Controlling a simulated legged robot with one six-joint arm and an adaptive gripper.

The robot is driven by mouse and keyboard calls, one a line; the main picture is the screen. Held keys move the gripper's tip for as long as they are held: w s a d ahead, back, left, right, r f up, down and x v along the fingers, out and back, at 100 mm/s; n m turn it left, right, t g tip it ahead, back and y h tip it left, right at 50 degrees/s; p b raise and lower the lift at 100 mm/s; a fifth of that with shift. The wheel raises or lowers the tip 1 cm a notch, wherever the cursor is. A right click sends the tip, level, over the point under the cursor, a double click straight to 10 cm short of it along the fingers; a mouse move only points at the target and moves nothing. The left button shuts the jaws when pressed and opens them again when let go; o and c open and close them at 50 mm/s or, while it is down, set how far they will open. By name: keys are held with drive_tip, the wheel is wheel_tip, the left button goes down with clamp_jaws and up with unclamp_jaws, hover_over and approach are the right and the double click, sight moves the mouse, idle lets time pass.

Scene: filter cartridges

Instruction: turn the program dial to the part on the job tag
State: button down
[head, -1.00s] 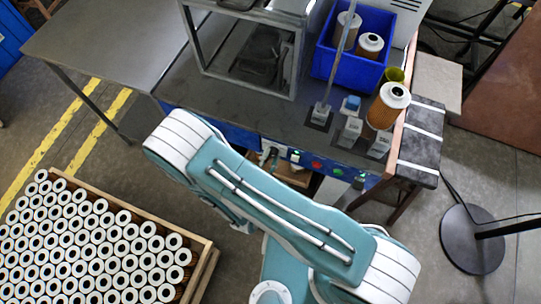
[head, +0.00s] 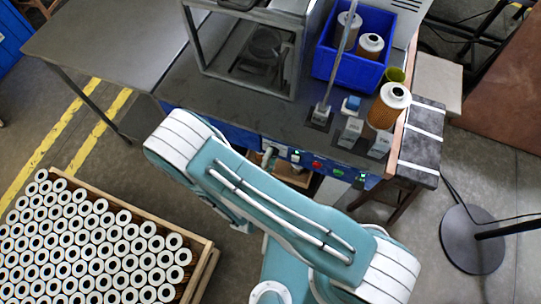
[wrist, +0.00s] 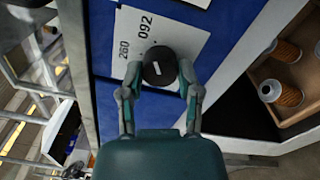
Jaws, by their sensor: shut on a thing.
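The program dial (wrist: 160,66) is a dark round knob with a short white mark, on a white label plate in the wrist view. I cannot make out a job tag. A small display (head: 361,178) on the panel shows green.
A blue bin (head: 347,72) with cartridges and a lone orange cartridge (head: 386,112) stand on the bench's right side. A metal frame (head: 190,40) stands behind the panel. A crate (head: 205,250) full of cartridges is at lower left. A lamp stand (head: 470,240) is at right.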

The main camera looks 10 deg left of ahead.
sight(273, 137)
drive_tip(key=shift+f, duration=0.15)
drive_tip(key=shift+c, duration=1.5)
unclamp_jaws()
drive_tip(key=r, duration=0.9)
drive_tip(key=shift+a, duration=0.2)
drive_tip(key=s+a+f+n, duration=0.1)
drive_tip(key=s+f+n, duration=0.85)
drive_tip(key=n, duration=0.45)
drive_tip(key=w+d, duration=0.1)
drive_tip(key=w, duration=0.9)
drive_tip(key=shift+d+r, duration=0.25)
